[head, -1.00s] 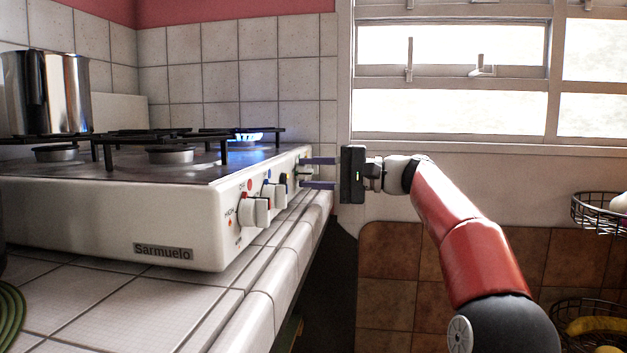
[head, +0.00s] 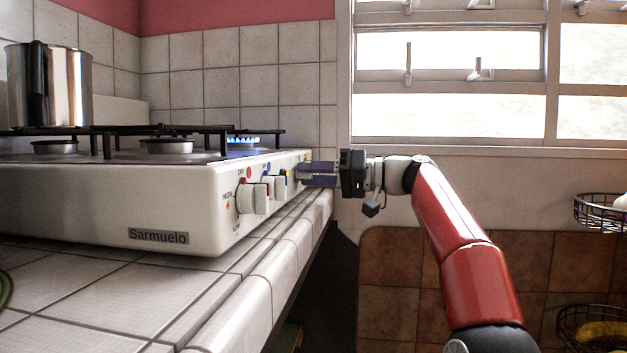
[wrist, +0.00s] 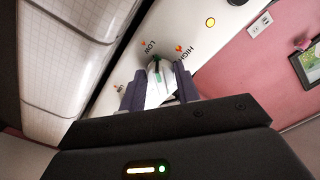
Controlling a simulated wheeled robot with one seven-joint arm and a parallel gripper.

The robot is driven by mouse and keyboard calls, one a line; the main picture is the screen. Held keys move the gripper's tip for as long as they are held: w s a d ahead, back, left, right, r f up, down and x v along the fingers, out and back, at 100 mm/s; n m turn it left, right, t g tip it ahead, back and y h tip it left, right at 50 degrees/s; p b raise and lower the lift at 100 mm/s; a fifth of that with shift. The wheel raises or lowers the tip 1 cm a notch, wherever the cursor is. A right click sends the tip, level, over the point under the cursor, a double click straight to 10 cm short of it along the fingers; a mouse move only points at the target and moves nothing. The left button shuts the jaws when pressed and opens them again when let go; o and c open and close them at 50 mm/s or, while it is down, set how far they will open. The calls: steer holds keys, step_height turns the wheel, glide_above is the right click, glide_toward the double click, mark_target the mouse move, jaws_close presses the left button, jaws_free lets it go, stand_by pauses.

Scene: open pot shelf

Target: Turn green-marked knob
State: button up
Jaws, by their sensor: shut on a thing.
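The green-marked knob (wrist: 159,86) is white with a green patch and sits on the white stove front panel. My gripper (wrist: 158,88) has one dark finger on each side of it and is shut on it. In the head view my gripper (head: 318,174) reaches from the right to the far end of the stove's front. There the fingers and the angle mostly hide the knob. LOW and HIGH marks show on the panel beside the knob in the wrist view.
The red-marked knob (head: 252,198) and blue-marked knob (head: 273,187) are nearer on the same panel. A blue flame (head: 244,140) burns at a back burner. A steel pot (head: 50,85) stands on the left. The tiled counter edge (head: 270,262) runs below the knobs.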

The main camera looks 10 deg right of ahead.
steer(key=shift+f+n, duration=0.15)
steer(key=shift+n, duration=0.75)
steer(key=o, duration=0.9)
steer(key=shift+o, duration=0.2)
steer(key=v, duration=0.7)
steer(key=shift+d, duration=0.4)
steer(key=shift+s, duration=0.1)
